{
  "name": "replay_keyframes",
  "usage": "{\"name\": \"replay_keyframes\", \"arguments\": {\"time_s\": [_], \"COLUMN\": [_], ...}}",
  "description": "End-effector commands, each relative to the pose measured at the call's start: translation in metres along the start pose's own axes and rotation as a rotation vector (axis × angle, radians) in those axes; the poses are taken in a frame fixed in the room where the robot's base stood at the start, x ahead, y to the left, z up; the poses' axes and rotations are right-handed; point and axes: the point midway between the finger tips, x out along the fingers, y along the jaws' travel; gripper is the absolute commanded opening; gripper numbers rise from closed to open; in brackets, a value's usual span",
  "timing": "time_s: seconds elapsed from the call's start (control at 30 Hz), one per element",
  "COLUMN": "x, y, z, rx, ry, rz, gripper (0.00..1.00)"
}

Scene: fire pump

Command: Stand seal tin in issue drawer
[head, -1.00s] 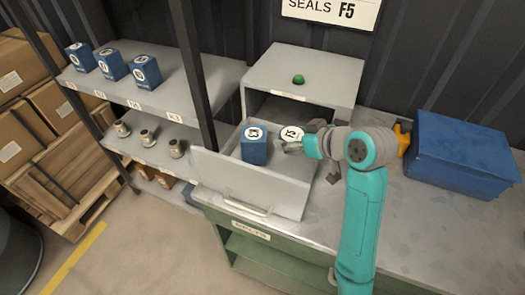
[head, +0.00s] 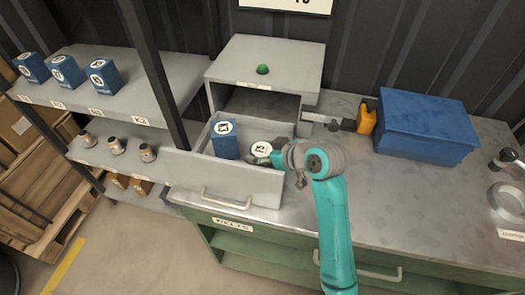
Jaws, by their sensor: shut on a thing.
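The issue drawer (head: 180,165) is a grey tray pulled out from the grey cabinet (head: 275,50) on the bench. A round tin with a white labelled lid (head: 261,147) is in the right part of the drawer area. My gripper (head: 258,157) is shut on this tin from the right. The tin's lower part is hidden by the drawer front and my gripper, so I cannot tell whether it touches the drawer floor. A blue box with a white round label (head: 223,140) stands in the drawer to the left of the tin, a small gap apart.
Several blue boxes (head: 66,71) and metal fittings (head: 116,145) stand on the shelves at left. A green button (head: 262,69) sits on the cabinet. A large blue case (head: 425,125) and an orange item (head: 366,118) are on the bench at right. Bare bench top lies between.

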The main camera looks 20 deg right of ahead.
Motion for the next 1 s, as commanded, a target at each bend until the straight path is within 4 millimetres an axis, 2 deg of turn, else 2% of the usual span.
{"name": "replay_keyframes", "arguments": {"time_s": [0.17,0.2,0.27,0.3,0.7,0.87,1.0], "x": [0.001,0.001,0.001,0.001,-0.003,-0.024,-0.053], "y": [0.000,0.000,0.000,0.000,0.000,0.001,0.001], "z": [0.002,0.002,0.002,0.002,-0.001,-0.001,-0.001], "rx": [0.000,0.000,0.000,0.000,0.000,0.001,0.001], "ry": [0.000,0.000,0.000,0.000,0.001,0.003,0.003], "rz": [0.000,0.000,0.000,0.000,0.001,0.003,0.004], "gripper": [0.25,0.79,0.94,0.97,0.97,0.97,0.97]}}
